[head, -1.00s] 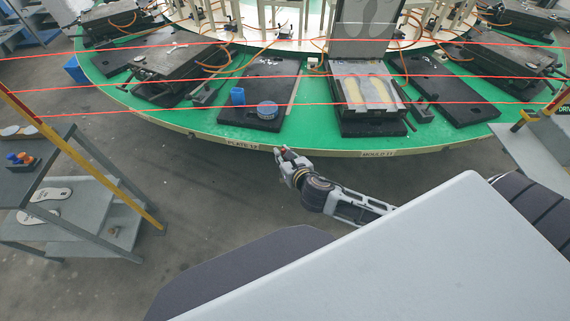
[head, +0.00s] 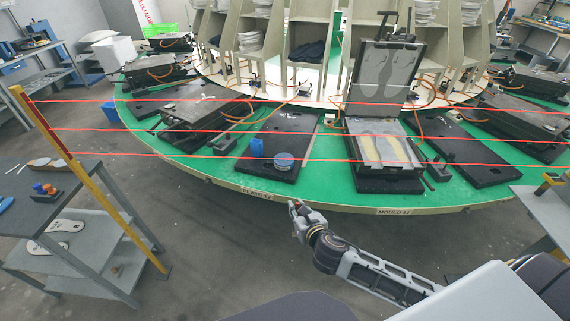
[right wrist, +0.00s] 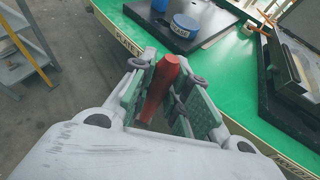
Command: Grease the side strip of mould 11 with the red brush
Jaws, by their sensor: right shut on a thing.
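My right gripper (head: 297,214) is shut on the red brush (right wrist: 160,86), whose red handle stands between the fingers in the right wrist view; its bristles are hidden. The gripper is in front of the carousel's near rim, left of mould 11. Mould 11 (head: 354,150) lies open on the green carousel above its rim label, with its lid (head: 385,72) upright behind and two pale insole shapes in the lower half. A mould's edge also shows at the right of the right wrist view (right wrist: 288,68). My left gripper is not in view.
A black plate (head: 284,133) left of mould 11 carries a blue cup (head: 257,147) and a round blue tin (head: 284,161). Red beams cross in front of the carousel from a yellow post (head: 88,180). A grey shelf rack (head: 75,190) stands left. Floor before the rim is clear.

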